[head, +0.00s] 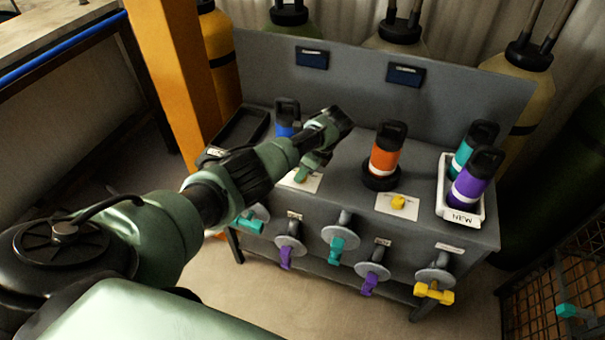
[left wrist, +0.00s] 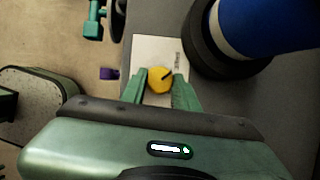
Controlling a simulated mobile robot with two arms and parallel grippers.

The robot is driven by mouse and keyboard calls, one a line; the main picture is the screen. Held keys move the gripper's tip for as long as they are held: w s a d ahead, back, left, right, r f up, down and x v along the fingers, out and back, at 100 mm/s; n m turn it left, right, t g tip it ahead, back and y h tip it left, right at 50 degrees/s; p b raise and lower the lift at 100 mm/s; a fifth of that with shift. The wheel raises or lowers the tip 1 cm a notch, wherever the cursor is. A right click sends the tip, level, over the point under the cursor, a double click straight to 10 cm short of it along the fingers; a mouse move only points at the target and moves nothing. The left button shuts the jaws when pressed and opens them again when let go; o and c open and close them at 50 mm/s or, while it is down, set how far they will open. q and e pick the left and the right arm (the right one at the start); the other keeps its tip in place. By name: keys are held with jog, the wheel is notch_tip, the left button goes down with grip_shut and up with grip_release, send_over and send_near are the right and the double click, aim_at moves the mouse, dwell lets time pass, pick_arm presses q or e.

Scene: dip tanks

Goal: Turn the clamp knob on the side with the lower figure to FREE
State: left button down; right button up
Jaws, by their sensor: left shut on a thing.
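A yellow clamp knob (left wrist: 161,79) with a dark pointer line sits on a white plate (left wrist: 148,50) in the left wrist view. The line points to the upper right; the plate's small print is unreadable. My left gripper (head: 303,173) is shut on this knob, its green fingers (left wrist: 162,88) on either side of it. In the head view the gripper hides the knob. The other yellow clamp knob (head: 398,202) stands free on its plate, right of my gripper. Two dark blue displays (head: 312,59) and (head: 405,74) hang on the back panel; their figures are illegible.
A blue bottle (head: 284,124) stands close behind my left gripper, an orange bottle (head: 384,155) to its right. A white tray (head: 476,212) holds teal and purple bottles. Several valve handles line the bench front (head: 340,240). An orange post (head: 170,75) stands at left.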

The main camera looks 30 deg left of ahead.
pick_arm(q)
jog(key=shift+r+n, duration=0.1)
jog(key=shift+n, duration=0.4)
jog(key=c, duration=1.1)
grip_release()
jog(key=shift+o, duration=0.2)
jog(key=v, duration=0.7)
jog(key=shift+w+r, duration=0.15)
jog(key=shift+r, duration=0.25)
